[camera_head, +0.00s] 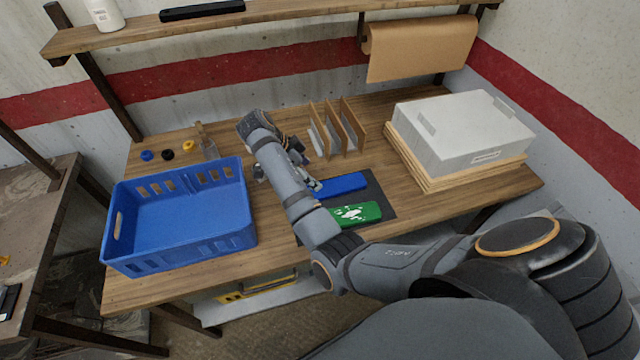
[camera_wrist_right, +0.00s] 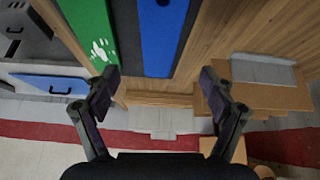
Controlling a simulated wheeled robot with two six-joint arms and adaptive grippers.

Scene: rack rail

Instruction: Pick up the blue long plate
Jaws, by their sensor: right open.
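The blue long plate (camera_head: 343,186) lies flat on a dark mat (camera_head: 376,190) on the wooden table. A green plate (camera_head: 357,214) with white markings lies nearer the table's front edge. My right gripper (camera_head: 311,182) is at the left end of the blue plate, partly hidden by my own forearm. In the right wrist view the gripper (camera_wrist_right: 160,76) is open and empty. Its fingers are spread either side of the line of the blue plate (camera_wrist_right: 164,35), whose near end shows between them. Whether they touch it I cannot tell. My left gripper is not in view.
A blue crate (camera_head: 180,257) stands on the table's left. Upright wooden dividers (camera_head: 350,122) stand behind the mat. A large grey box (camera_head: 462,132) sits on wooden boards at the right. Small caps (camera_head: 167,154) lie at the back left.

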